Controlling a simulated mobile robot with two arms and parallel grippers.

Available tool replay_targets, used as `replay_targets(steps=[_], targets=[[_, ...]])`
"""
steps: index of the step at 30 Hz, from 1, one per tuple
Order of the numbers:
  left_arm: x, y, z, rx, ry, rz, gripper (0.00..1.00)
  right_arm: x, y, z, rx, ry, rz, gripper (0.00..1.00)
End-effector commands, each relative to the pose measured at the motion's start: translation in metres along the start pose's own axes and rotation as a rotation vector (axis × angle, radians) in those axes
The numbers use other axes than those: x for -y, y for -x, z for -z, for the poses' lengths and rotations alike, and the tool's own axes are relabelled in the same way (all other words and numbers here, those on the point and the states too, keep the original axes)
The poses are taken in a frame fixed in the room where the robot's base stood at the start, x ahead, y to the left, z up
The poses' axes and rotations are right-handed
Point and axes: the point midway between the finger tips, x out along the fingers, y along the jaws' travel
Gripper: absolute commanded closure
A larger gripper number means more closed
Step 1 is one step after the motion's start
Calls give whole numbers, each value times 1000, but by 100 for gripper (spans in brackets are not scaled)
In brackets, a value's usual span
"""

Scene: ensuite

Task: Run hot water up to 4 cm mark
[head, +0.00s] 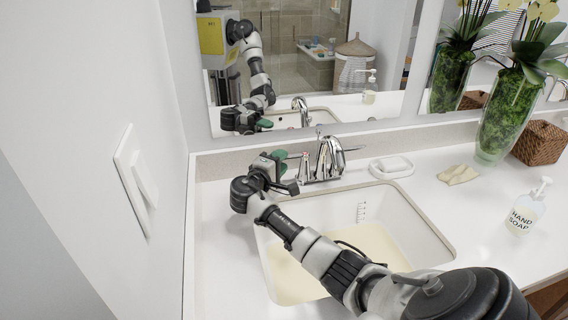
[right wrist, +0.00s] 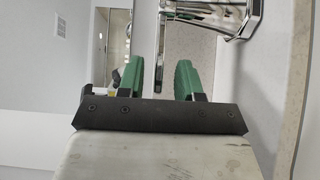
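The chrome faucet (head: 325,158) stands behind the sink basin (head: 415,210). A pale yellow layer (head: 375,243), apparently water, covers the basin's bottom; its far edge lies near the foot of the dark scale (head: 361,211) on the back wall. The scale's numbers are too small to read. No stream from the spout can be made out. My right gripper (head: 284,170) is at the faucet's left side. In the right wrist view its green fingers (right wrist: 160,80) are apart, with a thin chrome lever (right wrist: 161,50) between them, gaps on both sides. My left gripper is not in view.
A soap dish (head: 391,167), a beige cloth (head: 459,174), a glass vase (head: 500,120) and a hand soap bottle (head: 525,207) stand to the right. The wall with a switch (head: 136,180) is close on the left. A mirror (head: 300,60) is behind.

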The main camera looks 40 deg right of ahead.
Motion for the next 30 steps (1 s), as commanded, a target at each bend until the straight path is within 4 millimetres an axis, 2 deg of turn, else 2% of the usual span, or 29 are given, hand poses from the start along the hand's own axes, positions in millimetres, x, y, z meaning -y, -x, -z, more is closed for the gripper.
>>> replay_targets(steps=[1, 6, 15, 16, 21, 23, 30], targets=[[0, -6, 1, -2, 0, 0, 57, 3, -8, 0, 3, 1, -2, 65], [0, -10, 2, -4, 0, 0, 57, 1, -21, 0, 1, 1, 0, 65], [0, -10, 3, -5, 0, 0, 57, 0, -24, 0, 0, 1, 1, 65], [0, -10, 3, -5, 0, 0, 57, 0, -24, 0, 0, 1, 1, 66], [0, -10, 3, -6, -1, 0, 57, 0, -24, 0, 0, 1, 1, 92], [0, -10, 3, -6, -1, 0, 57, 0, -24, 0, 0, 1, 1, 100], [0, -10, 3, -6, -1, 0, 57, 0, -23, 0, -1, 1, 1, 100]])
